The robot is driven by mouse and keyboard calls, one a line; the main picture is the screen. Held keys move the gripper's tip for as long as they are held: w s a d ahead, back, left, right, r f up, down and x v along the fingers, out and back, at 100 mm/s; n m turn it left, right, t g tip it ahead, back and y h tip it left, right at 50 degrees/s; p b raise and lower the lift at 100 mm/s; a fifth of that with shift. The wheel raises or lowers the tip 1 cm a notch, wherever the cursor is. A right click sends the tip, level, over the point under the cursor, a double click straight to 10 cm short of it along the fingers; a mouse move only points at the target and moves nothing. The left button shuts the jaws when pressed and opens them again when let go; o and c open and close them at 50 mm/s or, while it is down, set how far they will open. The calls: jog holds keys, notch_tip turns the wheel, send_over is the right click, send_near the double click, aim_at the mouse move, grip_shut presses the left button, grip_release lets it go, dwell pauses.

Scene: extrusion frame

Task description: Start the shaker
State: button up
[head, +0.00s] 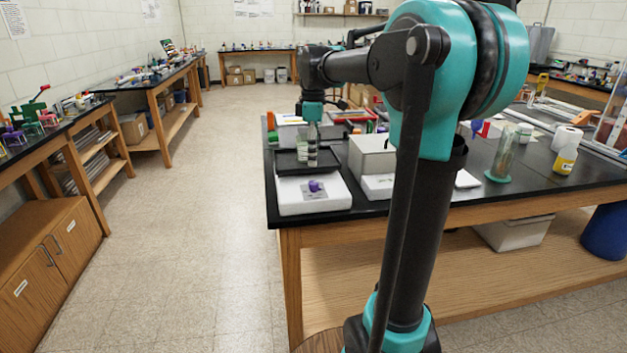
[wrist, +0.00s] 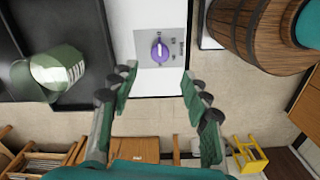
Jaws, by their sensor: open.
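The shaker (head: 315,205) is a white box with a black tray (head: 289,163) at the near left corner of the black bench. A purple knob (head: 315,186) sits on a grey panel on its front part. The knob (wrist: 160,51) shows upright in the wrist view, just beyond my fingertips, and the tray (wrist: 75,20) is at left with clear greenish glassware (wrist: 56,70) on it. My gripper (wrist: 160,90) is open, with nothing between its fingers. In the head view my gripper (head: 312,112) hangs above the shaker; its fingers are hard to make out against the glassware.
A pale grey box (head: 370,157) stands right of the shaker on the bench. Farther right are a green-based cylinder (head: 503,155) and a yellow-labelled bottle (head: 566,158). Clear floor (head: 190,200) lies left of the bench.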

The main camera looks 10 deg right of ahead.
aim_at(313, 182)
notch_tip(313, 182, down, 9)
jog(key=shift+r, duration=0.1)
jog(key=shift+c, duration=0.2)
grip_shut()
dwell(0.3)
